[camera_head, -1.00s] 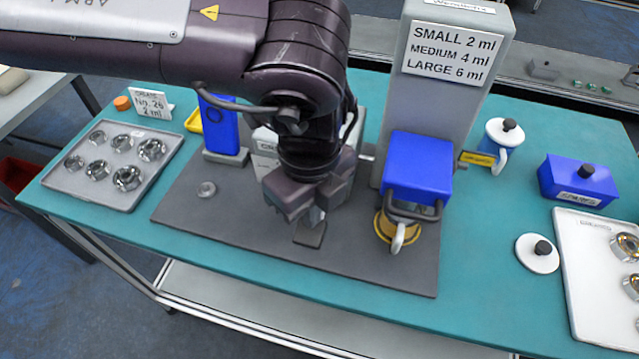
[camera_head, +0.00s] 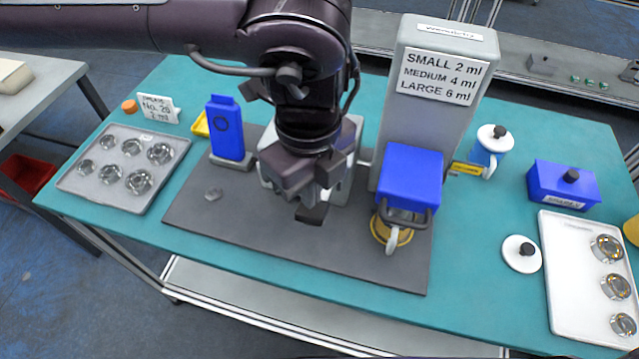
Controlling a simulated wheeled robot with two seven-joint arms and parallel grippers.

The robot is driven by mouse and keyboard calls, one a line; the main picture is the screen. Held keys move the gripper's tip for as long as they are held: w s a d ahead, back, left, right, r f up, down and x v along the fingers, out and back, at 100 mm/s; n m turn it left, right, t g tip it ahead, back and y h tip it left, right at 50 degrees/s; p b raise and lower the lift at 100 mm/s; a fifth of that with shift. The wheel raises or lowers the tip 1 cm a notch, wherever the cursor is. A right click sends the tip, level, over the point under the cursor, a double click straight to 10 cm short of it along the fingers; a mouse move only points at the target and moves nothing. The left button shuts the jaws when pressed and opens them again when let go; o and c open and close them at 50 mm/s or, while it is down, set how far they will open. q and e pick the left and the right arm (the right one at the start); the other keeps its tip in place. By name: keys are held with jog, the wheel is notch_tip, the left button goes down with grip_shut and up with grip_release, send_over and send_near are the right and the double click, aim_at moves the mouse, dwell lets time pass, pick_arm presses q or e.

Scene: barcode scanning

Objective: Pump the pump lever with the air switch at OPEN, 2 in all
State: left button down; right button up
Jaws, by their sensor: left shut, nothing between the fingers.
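The pump is a pale grey unit (camera_head: 347,172) at the middle of the dark mat, largely hidden behind my left arm. A dark flat paddle, which looks like the pump lever (camera_head: 312,215), sticks out toward the front just under the fingers. My left gripper (camera_head: 307,194) points down over it, shut and empty. Its fingertips are at or just above the paddle; I cannot tell if they touch. The air switch and its setting are not visible, likely behind my arm. My right gripper is not in view.
A blue bottle (camera_head: 227,130) stands left of the pump. Ring trays lie left (camera_head: 70,183) and right (camera_head: 570,290). The mat's front is clear.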

pick_arm(q)
jog(key=shift+w+f, duration=0.1)
notch_tip(320, 180, up, 4)
jog(key=p, duration=0.3)
dwell(0.4)
dwell(0.4)
